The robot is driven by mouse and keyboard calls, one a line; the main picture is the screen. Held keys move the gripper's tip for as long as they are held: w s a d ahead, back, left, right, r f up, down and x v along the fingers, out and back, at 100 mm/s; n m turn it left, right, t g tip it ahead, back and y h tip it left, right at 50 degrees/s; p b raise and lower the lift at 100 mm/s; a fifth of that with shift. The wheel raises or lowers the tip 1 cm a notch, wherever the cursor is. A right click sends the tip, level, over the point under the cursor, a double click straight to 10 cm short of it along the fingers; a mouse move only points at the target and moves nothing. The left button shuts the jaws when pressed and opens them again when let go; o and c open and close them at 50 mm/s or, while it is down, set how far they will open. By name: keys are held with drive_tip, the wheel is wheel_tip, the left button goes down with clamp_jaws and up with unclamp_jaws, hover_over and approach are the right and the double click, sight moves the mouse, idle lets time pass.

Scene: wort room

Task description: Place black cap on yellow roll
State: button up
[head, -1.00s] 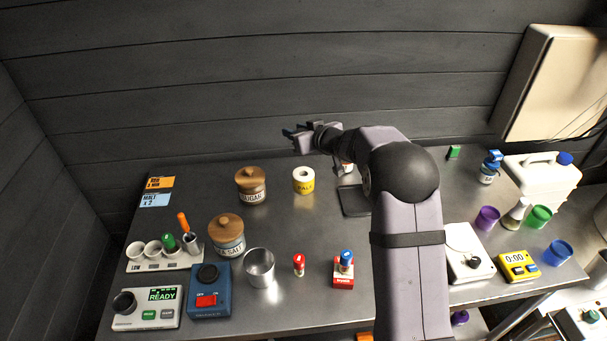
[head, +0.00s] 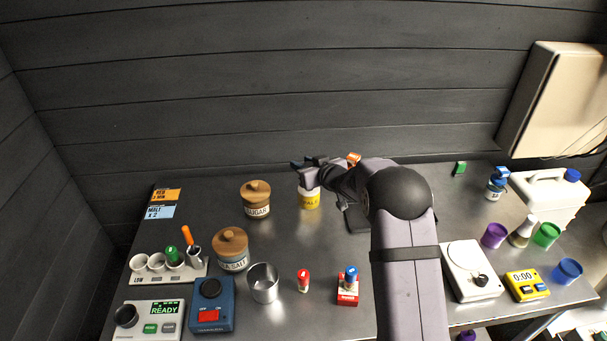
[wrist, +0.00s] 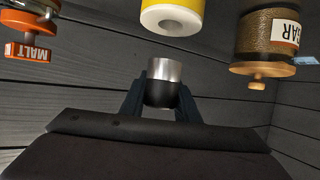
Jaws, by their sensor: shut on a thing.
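The yellow roll (head: 310,201), a white-topped cylinder with a yellow label, stands upright on the metal bench behind the middle. My gripper (head: 306,172) is right over or just beside its top in the head view. The wrist view is upside down. There my gripper (wrist: 161,98) is shut on the black cap (wrist: 160,94), whose far part is bright silver. The roll's white top with its round hole shows in the wrist view (wrist: 171,19), a small gap from the silver end. In the head view I cannot make out the cap for certain.
A wooden-lidded sugar jar (head: 257,199) stands close left of the roll, and a sea salt jar (head: 231,248) stands nearer. A metal cup (head: 263,283) stands in front; bench between is clear.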

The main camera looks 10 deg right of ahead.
drive_tip(key=shift+f, duration=1.85)
drive_tip(key=shift+f, duration=0.1)
drive_tip(key=o, duration=1.1)
drive_tip(key=b+v, duration=0.2)
drive_tip(key=v, duration=1)
drive_tip(key=shift+r, duration=0.2)
